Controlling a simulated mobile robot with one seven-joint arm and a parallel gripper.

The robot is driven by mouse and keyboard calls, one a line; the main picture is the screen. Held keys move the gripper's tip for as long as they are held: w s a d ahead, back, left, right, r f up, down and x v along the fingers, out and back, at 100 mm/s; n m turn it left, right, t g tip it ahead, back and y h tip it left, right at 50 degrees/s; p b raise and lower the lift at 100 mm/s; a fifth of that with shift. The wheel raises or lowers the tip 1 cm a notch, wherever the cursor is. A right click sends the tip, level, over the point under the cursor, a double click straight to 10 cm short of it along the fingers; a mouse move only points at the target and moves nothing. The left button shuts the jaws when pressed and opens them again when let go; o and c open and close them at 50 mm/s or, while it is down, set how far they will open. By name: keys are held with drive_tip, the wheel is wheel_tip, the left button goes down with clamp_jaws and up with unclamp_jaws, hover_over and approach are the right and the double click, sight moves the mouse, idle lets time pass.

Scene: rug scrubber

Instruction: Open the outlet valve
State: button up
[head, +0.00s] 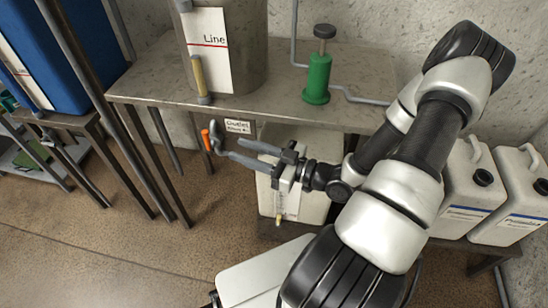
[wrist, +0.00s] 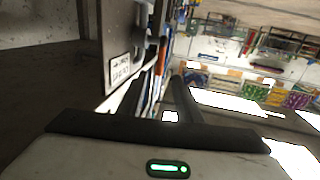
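The outlet valve (head: 217,136) is a small grey fitting under the front edge of the metal bench, left of a white "Outlet" label (head: 238,127). An orange-tipped part (head: 206,139) sits at its left. My gripper (head: 236,149) is below the label, with its two grey fingers pointing left toward the valve. The fingers are apart, with nothing seen between them. In the wrist view the label (wrist: 120,72) appears upside down at the left, with grey valve parts (wrist: 147,45) beyond the fingers (wrist: 159,82). Whether a finger touches the valve is unclear.
The metal bench (head: 150,80) carries a tank with a "Line" label (head: 209,45) and a green pump-like fitting (head: 318,78). A white container (head: 310,207) is behind my gripper. White jugs (head: 470,190) stand at right. The floor at left is clear.

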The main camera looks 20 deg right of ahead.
drive_tip(key=v, duration=0.8)
drive_tip(key=shift+s+d+p, duration=0.3)
